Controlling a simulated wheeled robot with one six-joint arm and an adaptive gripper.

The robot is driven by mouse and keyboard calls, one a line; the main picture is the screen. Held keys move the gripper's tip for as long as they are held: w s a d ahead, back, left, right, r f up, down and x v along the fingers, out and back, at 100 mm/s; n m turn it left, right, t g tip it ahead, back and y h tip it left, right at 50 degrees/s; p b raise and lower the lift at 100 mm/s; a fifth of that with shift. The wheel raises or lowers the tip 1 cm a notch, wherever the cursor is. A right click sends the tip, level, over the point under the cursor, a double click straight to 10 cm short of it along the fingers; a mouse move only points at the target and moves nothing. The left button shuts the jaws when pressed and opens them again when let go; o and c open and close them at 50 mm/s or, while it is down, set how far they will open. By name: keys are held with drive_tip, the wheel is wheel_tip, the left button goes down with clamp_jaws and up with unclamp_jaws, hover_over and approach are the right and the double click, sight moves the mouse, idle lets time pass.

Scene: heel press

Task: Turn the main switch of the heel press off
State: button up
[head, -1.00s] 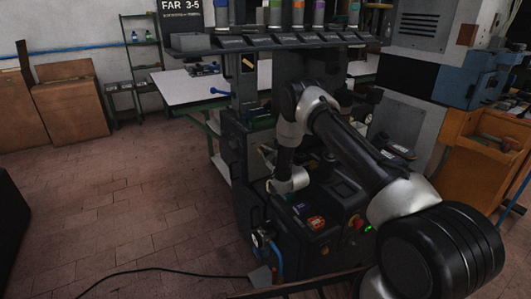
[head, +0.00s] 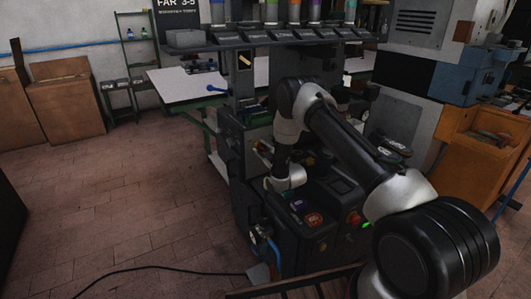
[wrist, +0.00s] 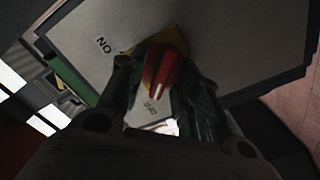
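The main switch is a red knob (wrist: 165,68) on a yellow plate (wrist: 130,50), seen in the wrist view on a grey panel (wrist: 215,40). An ON label (wrist: 103,45) is at its upper left and an OFF label (wrist: 150,108) below it. The white mark on the knob points down, towards OFF. My gripper (wrist: 155,76) has its fingers on either side of the knob. A gap shows at the left finger; contact at the right finger is unclear. The heel press (head: 240,190) stands mid-picture in the head view, where the switch and my fingers are hidden.
A control panel with an orange-red button (head: 313,219) and a red button (head: 355,217) is close to my arm. A white-topped table (head: 175,88) stands behind the press. A cable (head: 150,268) lies on the floor. The tiled floor (head: 120,200) at left is clear.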

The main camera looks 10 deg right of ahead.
drive_tip(key=v, duration=1.1)
drive_tip(key=shift+s, duration=0.35)
drive_tip(key=shift+d, duration=0.15)
